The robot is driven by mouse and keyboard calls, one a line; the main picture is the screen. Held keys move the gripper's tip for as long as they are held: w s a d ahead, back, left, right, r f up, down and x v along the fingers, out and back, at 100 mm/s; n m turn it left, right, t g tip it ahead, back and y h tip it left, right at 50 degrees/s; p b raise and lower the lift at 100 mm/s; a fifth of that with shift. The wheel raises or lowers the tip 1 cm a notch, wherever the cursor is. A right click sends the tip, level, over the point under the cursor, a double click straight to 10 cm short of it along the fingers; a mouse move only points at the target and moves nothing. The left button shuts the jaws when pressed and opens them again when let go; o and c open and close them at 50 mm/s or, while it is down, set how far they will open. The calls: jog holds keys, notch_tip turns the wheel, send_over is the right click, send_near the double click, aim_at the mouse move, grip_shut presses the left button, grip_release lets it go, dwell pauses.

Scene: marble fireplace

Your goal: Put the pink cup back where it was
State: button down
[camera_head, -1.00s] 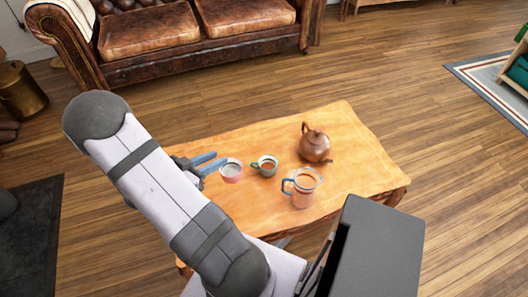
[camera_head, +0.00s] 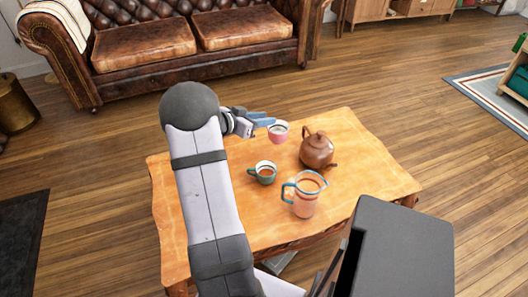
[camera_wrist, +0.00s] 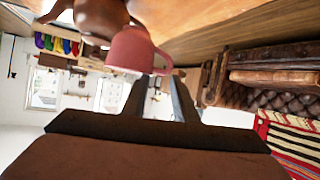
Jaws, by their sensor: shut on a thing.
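The pink cup (camera_head: 278,134) is in my gripper (camera_head: 264,122), which is shut on it near the back edge of the wooden table (camera_head: 190,205). The cup looks raised above the tabletop in the head view. In the wrist view the pink cup (camera_wrist: 131,50) sits at the tips of my gripper's fingers (camera_wrist: 160,85), and that picture is turned over. How the fingers meet the cup is hard to make out.
A brown teapot (camera_head: 316,151) stands right of the pink cup. A green cup (camera_head: 264,173) and a pink pitcher with a blue handle (camera_head: 305,198) stand nearer the front. The table's left part is clear. A leather sofa (camera_head: 150,45) is behind.

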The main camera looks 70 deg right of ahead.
jog(key=shift+w+d+n+t+h, duration=0.55)
jog(key=shift+w+n+t, duration=1.6)
jog(key=shift+w, duration=0.9)
jog(key=shift+d+f+b, duration=0.1)
jog(key=shift+f+b, duration=1.8)
jog(key=shift+f, duration=3.1)
jog(key=shift+f, duration=0.15)
jog(key=c, duration=1.4)
grip_release()
